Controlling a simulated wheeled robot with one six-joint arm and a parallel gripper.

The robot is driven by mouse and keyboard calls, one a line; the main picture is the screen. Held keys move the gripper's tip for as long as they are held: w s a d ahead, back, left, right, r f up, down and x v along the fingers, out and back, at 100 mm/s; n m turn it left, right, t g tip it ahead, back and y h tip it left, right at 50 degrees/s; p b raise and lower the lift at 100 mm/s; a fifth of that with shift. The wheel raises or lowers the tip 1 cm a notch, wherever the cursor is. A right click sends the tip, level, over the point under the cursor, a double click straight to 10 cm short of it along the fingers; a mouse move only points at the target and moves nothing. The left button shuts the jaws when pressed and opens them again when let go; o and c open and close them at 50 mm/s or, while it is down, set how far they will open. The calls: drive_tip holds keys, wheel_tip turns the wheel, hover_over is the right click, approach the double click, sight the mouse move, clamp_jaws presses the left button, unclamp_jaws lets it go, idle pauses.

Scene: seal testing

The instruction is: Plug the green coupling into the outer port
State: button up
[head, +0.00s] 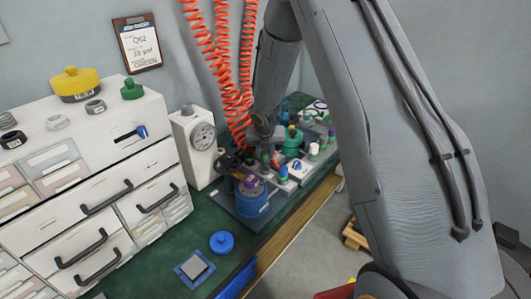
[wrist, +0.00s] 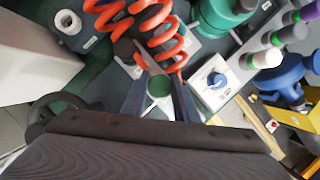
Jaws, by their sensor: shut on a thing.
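The green coupling (wrist: 159,86) is between the two fingers of my gripper (wrist: 161,104) in the wrist view, its round green end toward the camera. My gripper is shut on it. An orange coiled hose (wrist: 160,32) runs close behind it; the join is not clear. In the head view my gripper (head: 263,150) is over the crowded bench behind the blue vessel (head: 252,204), and the coupling is mostly hidden. I cannot tell which opening is the outer port, or whether the coupling touches one.
A white box with a blue knob (wrist: 216,81) and a teal vessel (wrist: 222,16) stand close on the right in the wrist view. A white gauge housing (head: 190,150) stands left of my gripper in the head view.

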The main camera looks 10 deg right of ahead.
drive_tip(key=shift+f+b, duration=1.25)
drive_tip(key=shift+f, duration=0.1)
idle(0.4)
drive_tip(key=o, duration=1.2)
drive_tip(key=shift+p+v, duration=0.9)
drive_tip(key=shift+v, duration=3)
